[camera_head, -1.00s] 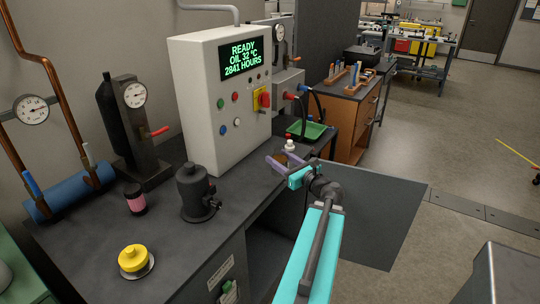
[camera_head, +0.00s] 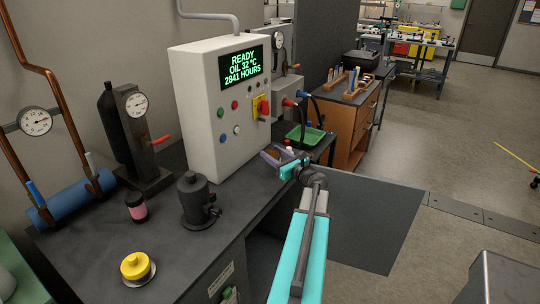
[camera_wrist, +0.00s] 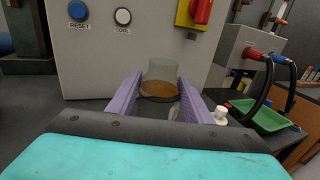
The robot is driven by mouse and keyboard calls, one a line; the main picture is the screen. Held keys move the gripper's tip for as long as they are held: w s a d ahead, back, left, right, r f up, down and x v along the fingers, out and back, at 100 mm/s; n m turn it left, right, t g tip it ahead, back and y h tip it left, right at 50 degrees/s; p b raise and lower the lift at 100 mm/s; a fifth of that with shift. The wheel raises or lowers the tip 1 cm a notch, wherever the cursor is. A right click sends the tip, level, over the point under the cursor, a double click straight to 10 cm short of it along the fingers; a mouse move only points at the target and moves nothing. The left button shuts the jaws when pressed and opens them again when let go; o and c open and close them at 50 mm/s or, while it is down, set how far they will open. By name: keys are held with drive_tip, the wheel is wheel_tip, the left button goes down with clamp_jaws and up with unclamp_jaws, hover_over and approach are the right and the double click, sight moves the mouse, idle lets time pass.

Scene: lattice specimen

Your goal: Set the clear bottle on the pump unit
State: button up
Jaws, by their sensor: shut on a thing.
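The clear bottle (camera_wrist: 158,72) is a see-through vessel with brown contents. It stands out between the two purple fingers of my gripper (camera_wrist: 160,98), which is shut on it. In the head view my gripper (camera_head: 276,158) is over the right end of the dark bench, in front of the white cabinet, and the bottle there is small and mostly hidden. The white cabinet (camera_head: 205,110) has a green oil and hours display. A dark grey pot-like unit (camera_head: 195,203) stands left of my gripper. I cannot tell for sure which of these is the pump unit.
A white-capped bottle (camera_wrist: 221,114) and a green tray (camera_wrist: 262,116) are right of my gripper. A pink-banded jar (camera_head: 136,206), a yellow-topped piece (camera_head: 135,266) and a gauge stand (camera_head: 140,135) are on the bench (camera_head: 95,250). Bare bench lies before the cabinet.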

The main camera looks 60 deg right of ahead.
drive_tip(key=w+d+p, duration=0.1)
drive_tip(key=w+d, duration=0.2)
drive_tip(key=shift+d+f, duration=0.1)
drive_tip(key=shift+f, duration=0.1)
idle(0.4)
drive_tip(key=shift+f+p, duration=0.75)
drive_tip(key=shift+f, duration=1)
drive_tip(key=shift+f, duration=0.15)
drive_tip(key=o, duration=1.3)
drive_tip(key=shift+c, duration=0.2)
